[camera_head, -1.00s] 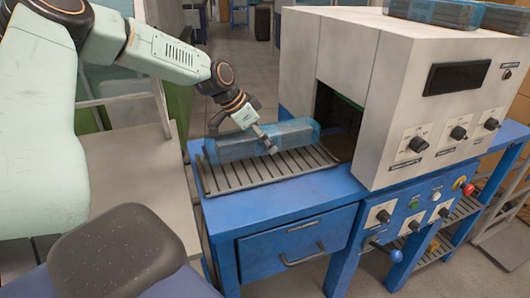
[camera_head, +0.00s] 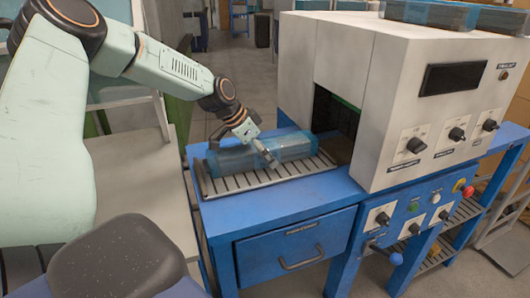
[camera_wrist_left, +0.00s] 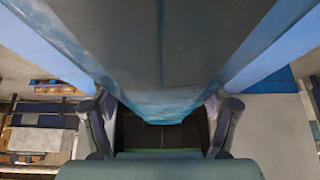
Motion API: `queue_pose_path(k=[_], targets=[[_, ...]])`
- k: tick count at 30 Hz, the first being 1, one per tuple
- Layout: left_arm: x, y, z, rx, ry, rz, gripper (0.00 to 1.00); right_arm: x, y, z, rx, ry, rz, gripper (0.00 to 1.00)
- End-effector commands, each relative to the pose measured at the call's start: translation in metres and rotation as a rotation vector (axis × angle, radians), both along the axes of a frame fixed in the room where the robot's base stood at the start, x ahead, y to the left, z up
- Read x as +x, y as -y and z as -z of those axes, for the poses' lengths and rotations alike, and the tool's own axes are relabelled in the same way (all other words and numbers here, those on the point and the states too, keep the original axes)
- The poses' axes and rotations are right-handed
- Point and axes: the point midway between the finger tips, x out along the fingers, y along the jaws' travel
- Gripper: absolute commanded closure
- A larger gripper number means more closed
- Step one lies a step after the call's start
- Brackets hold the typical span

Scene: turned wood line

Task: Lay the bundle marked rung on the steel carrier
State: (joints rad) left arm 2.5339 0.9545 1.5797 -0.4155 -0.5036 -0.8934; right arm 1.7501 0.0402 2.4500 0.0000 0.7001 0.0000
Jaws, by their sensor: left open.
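A long bundle in clear blue wrap (camera_head: 232,160) lies lengthwise on the slatted steel carrier (camera_head: 228,185), in front of the machine's opening. It appears to rest on the slats, toward the carrier's back side. No marking on it can be read. My left gripper (camera_head: 268,156) comes down over the middle of the bundle with its jaws open, the fingers still close around it. In the left wrist view the bundle (camera_wrist_left: 160,60) fills the upper middle, between the open fingers of my left gripper (camera_wrist_left: 160,112). My right gripper is in neither view.
The white machine (camera_head: 385,100) with knobs stands right of the carrier, its dark opening (camera_head: 335,125) facing it. More blue-wrapped bundles (camera_head: 430,13) lie on top. The blue bench (camera_head: 285,215) has a drawer. A pale surface (camera_head: 130,175) lies left of the bench.

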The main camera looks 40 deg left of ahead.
Motion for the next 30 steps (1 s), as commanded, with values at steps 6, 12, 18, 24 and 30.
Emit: queue_pose_path(k=[6, 12, 18, 24, 30], targets=[[-0.004, -0.002, -0.01, -0.004, 0.003, -0.001, 0.25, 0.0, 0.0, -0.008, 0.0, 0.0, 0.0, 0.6], [-0.015, -0.008, -0.033, -0.005, 0.005, -0.001, 0.25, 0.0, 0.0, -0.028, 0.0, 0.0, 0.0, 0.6], [-0.027, -0.014, -0.052, -0.006, 0.003, -0.001, 0.25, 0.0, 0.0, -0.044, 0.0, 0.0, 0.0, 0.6], [-0.034, -0.018, -0.062, -0.004, 0.003, 0.0, 0.25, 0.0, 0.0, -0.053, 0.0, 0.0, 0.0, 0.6], [-0.036, -0.019, -0.064, 0.0, 0.0, 0.0, 0.25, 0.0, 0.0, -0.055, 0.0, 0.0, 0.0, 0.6]])
